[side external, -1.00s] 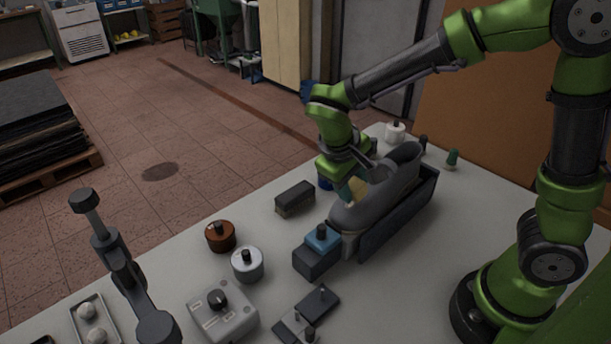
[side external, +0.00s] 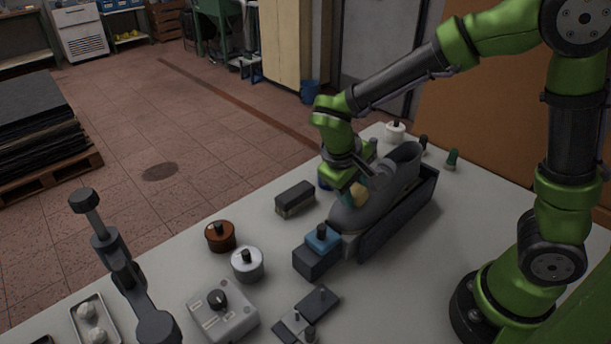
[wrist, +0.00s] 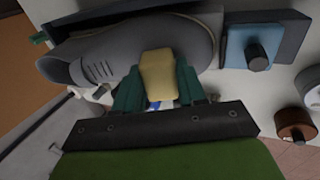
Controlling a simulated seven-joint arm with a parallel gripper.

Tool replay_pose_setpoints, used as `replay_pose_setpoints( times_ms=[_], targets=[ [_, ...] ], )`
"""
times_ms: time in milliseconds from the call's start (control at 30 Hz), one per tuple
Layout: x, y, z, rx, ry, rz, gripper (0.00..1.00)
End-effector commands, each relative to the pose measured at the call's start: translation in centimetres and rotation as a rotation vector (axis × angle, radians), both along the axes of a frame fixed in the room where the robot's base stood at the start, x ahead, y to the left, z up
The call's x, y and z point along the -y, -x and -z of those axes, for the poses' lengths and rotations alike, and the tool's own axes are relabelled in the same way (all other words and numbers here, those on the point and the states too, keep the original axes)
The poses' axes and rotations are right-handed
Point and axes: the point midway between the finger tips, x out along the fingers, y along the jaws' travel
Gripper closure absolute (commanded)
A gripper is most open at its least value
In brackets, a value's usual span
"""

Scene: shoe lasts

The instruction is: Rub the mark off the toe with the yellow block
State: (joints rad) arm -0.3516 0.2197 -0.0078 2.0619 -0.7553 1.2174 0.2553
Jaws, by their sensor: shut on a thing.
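A grey shoe (side external: 386,192) lies along a dark holder (side external: 408,218) on the table, its toe end towards the blue-topped clamp (side external: 322,239). It also shows across the top of the wrist view (wrist: 110,52). My gripper (wrist: 157,82) is shut on the yellow block (wrist: 158,76), with a green finger on each side. The block's far end is at the near side of the shoe; whether it touches is unclear. In the side view the yellow block (side external: 359,195) is partly hidden beside the shoe. I cannot make out the mark on the toe.
A dark brush-like block (side external: 295,199) lies left of the shoe. A brown pot (side external: 220,236), a silver pot (side external: 247,264) and a knobbed grey box (side external: 222,312) stand towards the front. A white pot (side external: 395,132) is behind.

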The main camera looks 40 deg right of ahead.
Motion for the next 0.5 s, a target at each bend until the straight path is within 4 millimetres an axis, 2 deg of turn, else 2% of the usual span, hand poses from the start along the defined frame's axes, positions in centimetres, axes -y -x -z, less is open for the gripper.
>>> replay_pose_setpoints(
  times_ms=[267,500],
  targets=[
    [-0.2,0.0,0.3,-0.001,0.000,-0.001,0.84],
    [-1.9,0.0,0.9,-0.001,0.000,-0.003,0.84]
  ],
)
